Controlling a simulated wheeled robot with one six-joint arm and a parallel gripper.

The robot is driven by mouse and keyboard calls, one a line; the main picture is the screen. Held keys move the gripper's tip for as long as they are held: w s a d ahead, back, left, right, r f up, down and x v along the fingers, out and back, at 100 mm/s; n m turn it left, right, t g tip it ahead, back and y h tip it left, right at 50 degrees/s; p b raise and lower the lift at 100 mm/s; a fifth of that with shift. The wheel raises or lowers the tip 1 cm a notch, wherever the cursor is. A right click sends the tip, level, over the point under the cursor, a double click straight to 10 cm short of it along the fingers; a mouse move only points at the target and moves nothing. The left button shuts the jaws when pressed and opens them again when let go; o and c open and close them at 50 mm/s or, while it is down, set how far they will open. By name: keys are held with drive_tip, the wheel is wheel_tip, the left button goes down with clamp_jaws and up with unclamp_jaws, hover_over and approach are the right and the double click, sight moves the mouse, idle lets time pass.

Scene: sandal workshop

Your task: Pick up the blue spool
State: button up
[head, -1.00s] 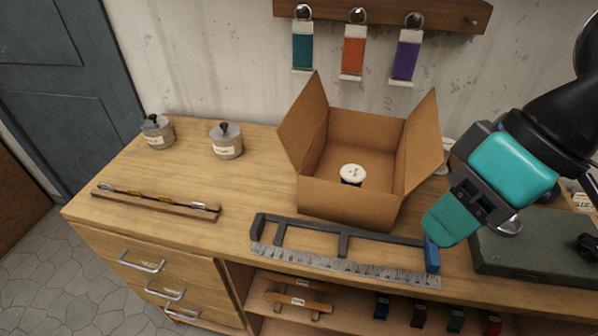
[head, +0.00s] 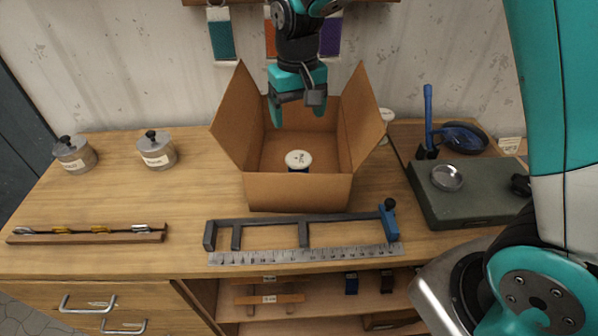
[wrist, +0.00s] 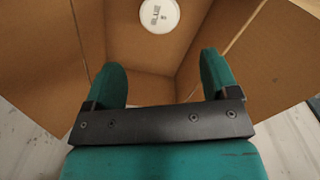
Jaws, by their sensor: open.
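The spool (head: 298,161) stands upright in the open cardboard box (head: 298,192). Its white labelled top faces up, and a little dark blue shows below the top. My gripper (head: 297,115) is open and empty, pointing down over the back part of the box, above and behind the spool. In the wrist view the spool's white top (wrist: 159,15) is at the upper edge, beyond the two teal fingers (wrist: 163,78). The fingers are apart from it, and the spool's sides are hidden there.
The box's raised flaps (head: 236,112) stand left and right of my gripper. A metal ruler with a dark frame (head: 270,234) lies in front of the box. Two lidded pots (head: 157,152) stand at left. A grey-green case (head: 470,195) is at right. Webbing samples (head: 221,35) hang behind.

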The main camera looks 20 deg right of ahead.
sight(299, 158)
wheel_tip(299, 158, down, 16)
drive_tip(key=p, duration=0.2)
drive_tip(key=shift+s+r+p, duration=0.1)
drive_tip(key=shift+r+p, duration=0.1)
drive_tip(key=shift+p, duration=0.15)
drive_tip(key=c, duration=0.8)
drive_tip(key=shift+r, duration=0.1)
